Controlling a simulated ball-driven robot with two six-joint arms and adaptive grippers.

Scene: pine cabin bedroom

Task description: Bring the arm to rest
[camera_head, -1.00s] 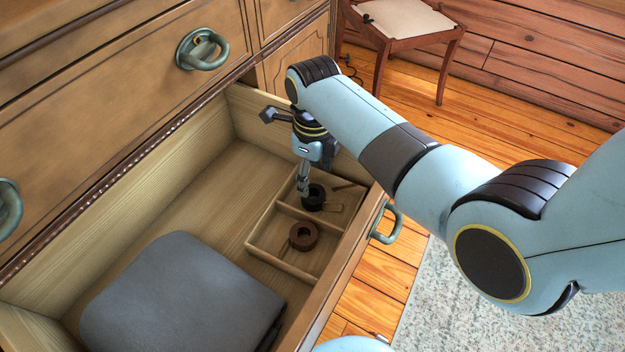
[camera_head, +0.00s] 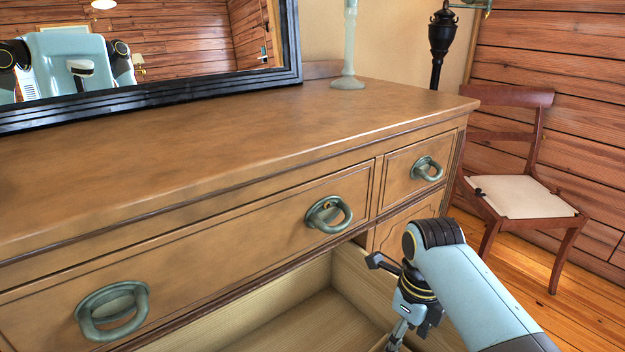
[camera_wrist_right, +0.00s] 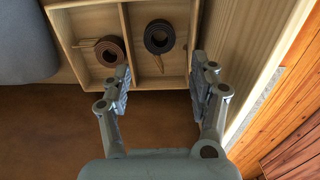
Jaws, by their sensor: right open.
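My right gripper (camera_head: 397,338) hangs downward over the open drawer (camera_head: 310,322) in the head view, its tips cut off by the lower edge. In the right wrist view my right gripper (camera_wrist_right: 161,68) is open, with nothing between its fingers. Beyond the fingertips a divided wooden tray (camera_wrist_right: 135,85) lies in the drawer. A brown coil (camera_wrist_right: 110,42) is in its left compartment, and a black coil (camera_wrist_right: 159,28) is in the one beside it. My left gripper is in neither view.
The dresser (camera_head: 250,155) fills the head view, with a mirror (camera_head: 195,45) and a pale green stand (camera_head: 348,50) on top. A chair (camera_head: 520,195) stands at the right. A folded dark grey item (camera_wrist_right: 22,40) lies left of the tray. Wooden floor (camera_wrist_right: 295,120) is open at the right.

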